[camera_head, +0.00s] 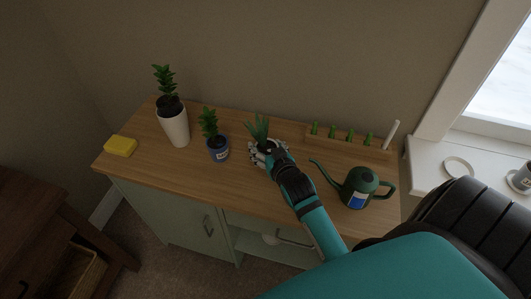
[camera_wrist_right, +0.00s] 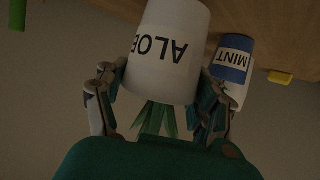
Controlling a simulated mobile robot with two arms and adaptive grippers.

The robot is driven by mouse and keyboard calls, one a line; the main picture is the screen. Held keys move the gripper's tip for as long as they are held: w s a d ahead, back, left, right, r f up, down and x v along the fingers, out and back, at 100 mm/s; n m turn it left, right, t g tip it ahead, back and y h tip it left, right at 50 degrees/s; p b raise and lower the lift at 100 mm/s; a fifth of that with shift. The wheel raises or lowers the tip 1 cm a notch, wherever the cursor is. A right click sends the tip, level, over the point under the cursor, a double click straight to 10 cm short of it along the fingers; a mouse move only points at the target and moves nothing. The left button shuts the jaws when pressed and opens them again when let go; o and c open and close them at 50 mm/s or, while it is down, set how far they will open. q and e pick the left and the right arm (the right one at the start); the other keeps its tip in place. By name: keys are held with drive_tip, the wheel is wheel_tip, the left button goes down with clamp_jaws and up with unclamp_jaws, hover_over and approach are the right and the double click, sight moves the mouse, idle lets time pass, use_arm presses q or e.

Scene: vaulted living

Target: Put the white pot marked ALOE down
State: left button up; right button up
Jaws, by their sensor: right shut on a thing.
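The white pot marked ALOE (camera_wrist_right: 170,50) shows large and upside down in the right wrist view, with the green leaves of its plant below it in that picture. My right gripper (camera_wrist_right: 158,100) has its fingers on both sides of the pot and is shut on it. In the head view the right gripper (camera_head: 268,153) is over the wooden cabinet top, and the plant's spiky leaves (camera_head: 259,130) rise above it. The pot is mostly hidden there by the gripper. I cannot tell whether its base touches the wood. My left gripper is not in view.
On the wooden top (camera_head: 250,185), a blue pot marked MINT (camera_head: 217,151) stands just left of the gripper. A tall white pot (camera_head: 174,128) and yellow sponge (camera_head: 120,146) are further left. A green watering can (camera_head: 358,188) is right; a wooden rack (camera_head: 348,146) stands behind.

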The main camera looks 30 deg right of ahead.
drive_tip(key=shift+f, duration=1.15)
drive_tip(key=shift+f, duration=0.1)
drive_tip(key=o, duration=1.7)
drive_tip(key=shift+c, duration=0.2)
drive_tip(key=v, duration=1.2)
drive_tip(key=shift+b, duration=0.35)
